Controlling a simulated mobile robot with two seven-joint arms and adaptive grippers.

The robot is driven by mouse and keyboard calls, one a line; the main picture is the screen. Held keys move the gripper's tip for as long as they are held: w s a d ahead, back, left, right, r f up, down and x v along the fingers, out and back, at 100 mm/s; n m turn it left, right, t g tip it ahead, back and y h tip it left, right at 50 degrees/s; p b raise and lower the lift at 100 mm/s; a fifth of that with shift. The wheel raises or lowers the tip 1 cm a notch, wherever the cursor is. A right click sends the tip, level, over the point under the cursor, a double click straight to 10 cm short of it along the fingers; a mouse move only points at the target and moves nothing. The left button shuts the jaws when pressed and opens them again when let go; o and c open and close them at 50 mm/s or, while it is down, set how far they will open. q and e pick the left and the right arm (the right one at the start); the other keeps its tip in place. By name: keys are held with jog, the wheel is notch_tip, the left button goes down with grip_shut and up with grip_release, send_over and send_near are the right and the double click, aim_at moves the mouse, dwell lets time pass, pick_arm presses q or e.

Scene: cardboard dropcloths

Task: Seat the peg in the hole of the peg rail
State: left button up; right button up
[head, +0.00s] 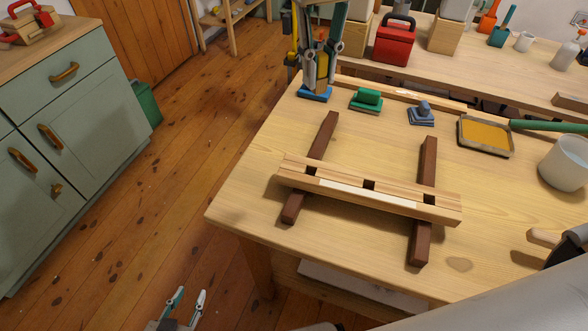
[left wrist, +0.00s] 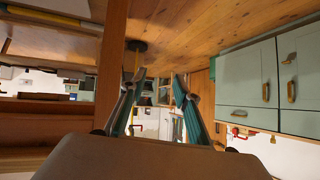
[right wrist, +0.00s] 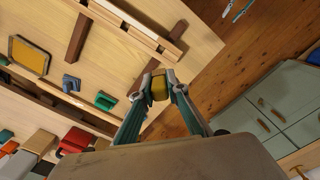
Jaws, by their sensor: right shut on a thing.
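The peg rail (head: 340,187) is a pale wooden bar with several dark square openings along its top and a white strip on its front. It lies across two dark brown bars on the table and partly shows in the right wrist view (right wrist: 136,20). My right gripper (head: 319,78) points down at the table's far left corner, shut on the wooden peg (right wrist: 159,86), away from the rail. The peg's lower end is hard to make out in the head view. My left gripper (head: 183,303) is open and empty, low over the floor; its fingers stand apart in the left wrist view (left wrist: 158,82).
A blue block (head: 314,94) lies under my right gripper. A green block (head: 367,99), a grey-blue block (head: 422,114), a yellow tray (head: 484,136) and a white cup (head: 565,163) line the table. Bare tabletop lies around the rail. A green cabinet (head: 80,110) stands left.

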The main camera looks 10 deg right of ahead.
jog(key=shift+w+a+f, duration=0.1)
jog(key=shift+f, duration=0.15)
pick_arm(q)
jog(key=shift+w+a+f+b, duration=0.2)
jog(key=shift+a+f+b, duration=0.15)
jog(key=shift+f+b, duration=0.65)
pick_arm(e)
jog(key=shift+f, duration=9.65)
pick_arm(q)
jog(key=shift+r, duration=0.2)
jog(key=shift+b, duration=0.35)
pick_arm(e)
jog(key=shift+f, duration=0.55)
jog(key=o, duration=0.4)
jog(key=shift+f, duration=0.1)
jog(key=o, duration=0.4)
